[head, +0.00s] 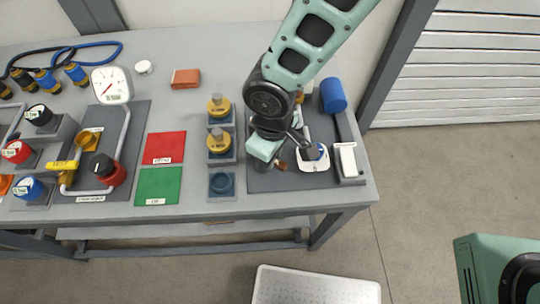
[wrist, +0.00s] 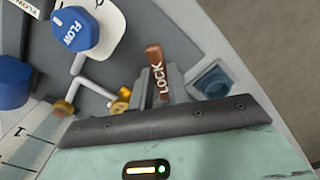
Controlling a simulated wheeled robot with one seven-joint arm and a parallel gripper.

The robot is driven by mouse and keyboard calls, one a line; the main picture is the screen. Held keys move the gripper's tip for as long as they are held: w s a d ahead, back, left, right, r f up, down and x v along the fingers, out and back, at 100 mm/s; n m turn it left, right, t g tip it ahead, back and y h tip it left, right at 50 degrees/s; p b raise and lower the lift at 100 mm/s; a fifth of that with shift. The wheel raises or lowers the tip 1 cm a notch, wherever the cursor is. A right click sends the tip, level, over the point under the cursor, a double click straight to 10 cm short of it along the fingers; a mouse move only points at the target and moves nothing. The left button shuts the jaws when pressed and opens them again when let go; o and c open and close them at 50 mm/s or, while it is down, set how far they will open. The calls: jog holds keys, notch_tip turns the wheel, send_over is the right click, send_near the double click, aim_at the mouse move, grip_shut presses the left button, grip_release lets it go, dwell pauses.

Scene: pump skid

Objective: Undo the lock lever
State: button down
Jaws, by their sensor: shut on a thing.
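The lock lever (wrist: 154,56) is a brown bar with LOCK in white letters, seen in the wrist view. It stands up between the grey fingers of my gripper (wrist: 160,86), which is shut on it. In the head view a small brown end of the lever (head: 282,166) shows just right of my gripper (head: 270,160). The lever's base is hidden in both views.
A blue socket (head: 222,184) and yellow-topped plugs (head: 219,142) stand left. Red (head: 165,147) and green (head: 158,186) mats lie farther left.

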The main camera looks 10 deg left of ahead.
jog(key=n, duration=0.1)
jog(key=w+n, duration=0.1)
jog(key=n, duration=0.1)
jog(key=shift+d+n, duration=0.1)
jog(key=shift+n, duration=0.2)
jog(key=shift+w+n, duration=0.2)
jog(key=shift+n, duration=0.7)
jog(key=shift+w+n, duration=0.2)
jog(key=shift+n, duration=0.7)
jog(key=c, duration=1.3)
grip_release()
jog(key=shift+c, duration=0.2)
notch_tip(320, 180, up, 18)
jog(key=b, duration=0.1)
jog(key=shift+f, duration=0.25)
